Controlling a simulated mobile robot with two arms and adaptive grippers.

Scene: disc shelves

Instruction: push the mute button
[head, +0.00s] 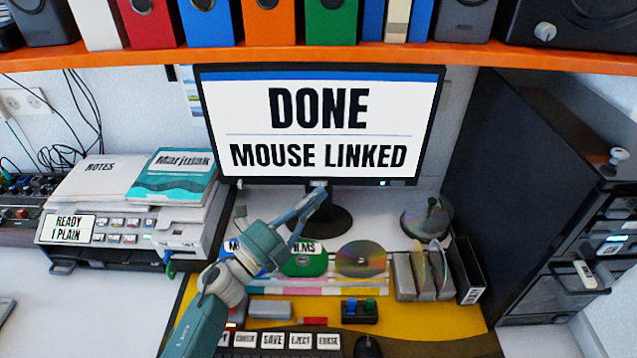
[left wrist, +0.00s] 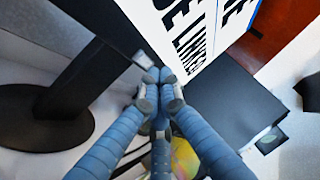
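I cannot read the word mute on any button in view. The monitor (head: 322,168) reads "DONE MOUSE LINKED" and has small lit spots on its lower bezel. My left gripper (head: 316,197) is just below the middle of the monitor's lower edge, in front of its stand (head: 326,219). In the left wrist view its fingers (left wrist: 158,78) come together at the tips, with nothing seen between them, near the screen's lower edge (left wrist: 190,82). Whether they touch it I cannot tell. A row of labelled keys (head: 300,341), with SAVE, EJECT and ERASE, lies at the front. My right gripper is not in view.
A printer (head: 120,232) with notes and a book on top stands at left. Discs (head: 361,258) and a disc rack (head: 404,278) stand right of my arm. A dark cabinet (head: 530,170) is at right. An orange shelf (head: 300,57) with binders hangs above. A mouse (head: 368,347) lies in front.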

